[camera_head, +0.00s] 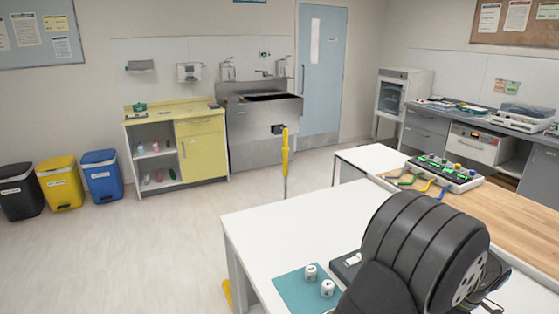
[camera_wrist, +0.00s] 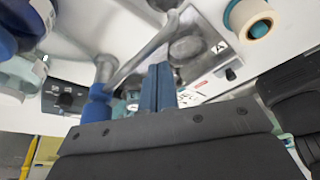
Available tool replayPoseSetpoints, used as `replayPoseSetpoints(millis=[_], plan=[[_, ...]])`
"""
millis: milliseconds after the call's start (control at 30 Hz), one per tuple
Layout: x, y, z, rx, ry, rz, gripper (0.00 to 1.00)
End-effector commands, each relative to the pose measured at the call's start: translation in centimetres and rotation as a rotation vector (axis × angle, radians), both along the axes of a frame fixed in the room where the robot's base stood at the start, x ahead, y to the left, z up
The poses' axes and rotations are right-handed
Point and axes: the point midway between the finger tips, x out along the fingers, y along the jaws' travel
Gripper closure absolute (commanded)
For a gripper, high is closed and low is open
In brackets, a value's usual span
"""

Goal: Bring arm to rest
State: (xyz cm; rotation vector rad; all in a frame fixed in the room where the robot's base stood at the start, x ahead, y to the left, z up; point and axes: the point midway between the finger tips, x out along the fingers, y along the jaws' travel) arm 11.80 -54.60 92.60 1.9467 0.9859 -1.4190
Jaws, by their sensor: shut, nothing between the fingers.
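My gripper (camera_wrist: 158,78) shows in the wrist view as two blue fingers, closed side by side with nothing between them. Its dark body fills the bottom of that view. In the head view my dark, ribbed arm covers the lower right, over the white table (camera_head: 285,222). My gripper cannot be made out there. Close to the fingers in the wrist view are a grey metal part, a blue-handled item (camera_wrist: 97,106) to their left and a plate marked "A" (camera_wrist: 221,46) to their right. I cannot tell whether the fingers touch any of these.
A teal mat (camera_head: 290,287) bears two small white containers (camera_head: 327,288) beside my arm. A device with coloured cables (camera_head: 445,172) sits on the wooden top (camera_head: 516,196) behind it. The white table's left part is bare. Bins and a yellow cabinet (camera_head: 203,150) stand far off.

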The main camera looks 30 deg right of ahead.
Motion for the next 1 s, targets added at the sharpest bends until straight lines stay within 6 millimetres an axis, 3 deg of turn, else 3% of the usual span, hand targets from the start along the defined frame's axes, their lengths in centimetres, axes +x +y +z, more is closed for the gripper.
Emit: replayPoseSetpoints(millis=[200,633,1000], plan=[[-0.1,-1.3,0.3,0.0,0.0,-0.001,1.0],[-0.1,-1.3,0.4,0.0,0.0,0.0,1.0],[0.2,2.4,0.5,-0.002,0.0,0.001,1.0]])
